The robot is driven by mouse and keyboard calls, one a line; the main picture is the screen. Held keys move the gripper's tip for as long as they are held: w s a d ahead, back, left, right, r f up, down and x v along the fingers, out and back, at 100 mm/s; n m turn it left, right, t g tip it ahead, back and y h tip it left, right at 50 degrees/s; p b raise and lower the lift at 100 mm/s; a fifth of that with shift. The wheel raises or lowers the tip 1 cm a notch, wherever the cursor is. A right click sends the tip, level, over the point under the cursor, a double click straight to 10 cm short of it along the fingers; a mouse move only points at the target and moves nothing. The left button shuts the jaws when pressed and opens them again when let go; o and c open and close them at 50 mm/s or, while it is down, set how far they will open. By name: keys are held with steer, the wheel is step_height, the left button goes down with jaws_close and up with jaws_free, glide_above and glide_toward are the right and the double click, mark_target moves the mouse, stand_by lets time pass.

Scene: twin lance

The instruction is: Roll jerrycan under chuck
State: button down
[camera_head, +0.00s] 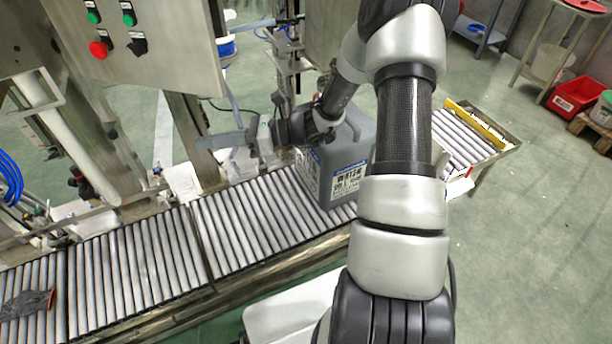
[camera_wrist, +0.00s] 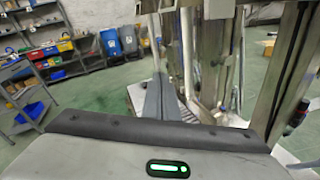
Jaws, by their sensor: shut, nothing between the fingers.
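The grey jerrycan (camera_head: 335,195) stands upright on the roller conveyor (camera_head: 150,262), with a white and blue label facing the camera. My arm hides part of its upper right side. My gripper (camera_head: 207,142) is left of the jerrycan's top, shut and empty, with its fingers pointing left, away from the can. In the wrist view, the closed fingers (camera_wrist: 160,100) point towards steel machine posts, and the jerrycan is not visible there. A metal machine column (camera_head: 290,65) rises behind the can; I cannot tell which part is the chuck.
A steel control panel (camera_head: 135,35) with a red button overhangs the conveyor at upper left. A dark glove (camera_head: 28,303) lies on the rollers at far left. The rollers between glove and jerrycan look clear. A yellow strip (camera_head: 475,124) edges the far right rollers.

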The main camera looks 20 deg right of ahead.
steer(key=w+d+f+m+t+h+b, duration=0.3)
steer(key=w+d+f+m+t, duration=0.3)
steer(key=f+m, duration=0.35)
steer(key=w+d+f+m+t+h+b, duration=0.3)
steer(key=d+f+m+t, duration=0.4)
steer(key=f, duration=0.3)
steer(key=s+d+f+m+h+b, duration=0.1)
steer(key=d+f+m+h+b, duration=0.1)
steer(key=d+f+m+h, duration=0.4)
steer(key=s+d+f+m+h+b, duration=0.2)
steer(key=d+f+m+h, duration=0.3)
steer(key=f, duration=1.1)
steer(key=m+h, duration=0.2)
steer(key=m, duration=0.1)
steer(key=shift+s+d+m+g+h, duration=0.3)
steer(key=shift+d+m, duration=0.05)
